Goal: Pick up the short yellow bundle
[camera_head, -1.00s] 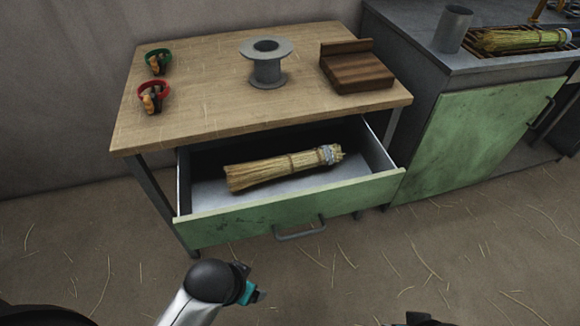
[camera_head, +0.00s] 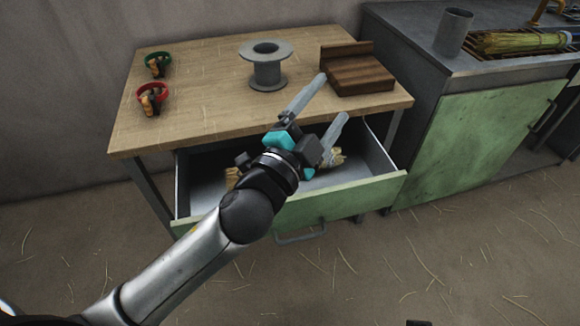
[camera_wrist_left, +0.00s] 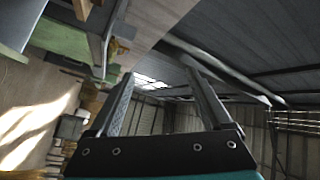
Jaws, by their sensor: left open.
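A short straw-yellow bundle (camera_head: 338,160) with a pale band near one end lies in the open drawer (camera_head: 350,196) under the wooden table. My left arm and gripper now hide most of it in the head view; only its ends show. My left gripper (camera_head: 333,97) is open and empty, above the drawer and the table's front edge, fingers pointing toward the table's back right. In the left wrist view the open fingers (camera_wrist_left: 159,73) have nothing between them and face the wall and roof.
On the table (camera_head: 215,105) stand a grey spool (camera_head: 267,70), a dark wooden block (camera_head: 358,75), and a green (camera_head: 157,62) and a red clamp-like item (camera_head: 153,98). A grey cup (camera_head: 453,32) and another yellow-green bundle (camera_head: 520,40) are on the right counter. The table's front middle is clear.

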